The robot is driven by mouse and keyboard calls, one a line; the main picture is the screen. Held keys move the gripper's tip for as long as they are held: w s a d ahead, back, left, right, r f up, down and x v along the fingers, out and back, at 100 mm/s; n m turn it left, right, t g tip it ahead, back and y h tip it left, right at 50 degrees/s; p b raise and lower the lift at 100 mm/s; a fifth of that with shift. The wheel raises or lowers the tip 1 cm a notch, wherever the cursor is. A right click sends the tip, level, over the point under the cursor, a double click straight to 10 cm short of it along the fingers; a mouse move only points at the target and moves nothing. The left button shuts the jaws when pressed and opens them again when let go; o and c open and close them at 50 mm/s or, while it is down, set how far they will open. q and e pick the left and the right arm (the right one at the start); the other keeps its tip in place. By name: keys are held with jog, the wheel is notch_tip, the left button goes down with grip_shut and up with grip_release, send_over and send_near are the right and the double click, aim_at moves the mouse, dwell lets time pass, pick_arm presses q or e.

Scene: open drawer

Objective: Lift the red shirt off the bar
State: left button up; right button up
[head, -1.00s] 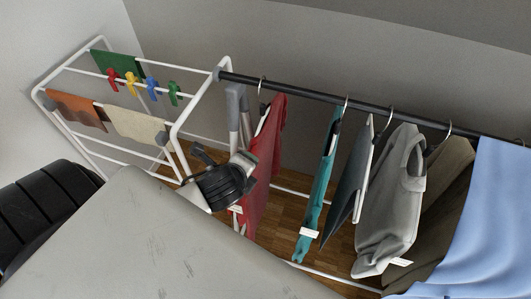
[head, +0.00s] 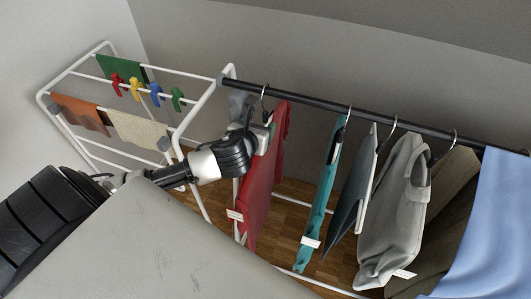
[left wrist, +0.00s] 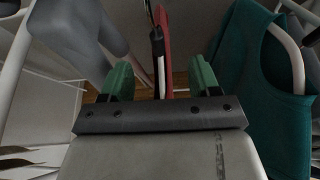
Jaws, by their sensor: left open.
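The red shirt (head: 264,185) hangs from a hook on the black bar (head: 315,97), at the left end of the row of clothes. My left gripper (head: 256,137) is at the upper left part of the shirt, just below the bar, and its fingertips are partly hidden. In the left wrist view my left gripper (left wrist: 160,77) is open. The narrow edge of the red shirt (left wrist: 164,38) and its dark hanger (left wrist: 157,50) stand between the two green fingers, with a gap on each side. My right gripper is not in view.
A teal shirt (head: 326,195) hangs close to the right, followed by a dark garment (head: 352,190), a grey garment (head: 395,220) and a blue cloth (head: 490,230). A white drying rack (head: 205,100) with small cloths and coloured pegs stands left. The wall is behind.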

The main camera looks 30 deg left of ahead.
aim_at(264, 121)
pick_arm(q)
jog(key=x, duration=0.5)
jog(key=shift+s+f, duration=0.2)
jog(key=shift+f, duration=0.1)
grip_shut()
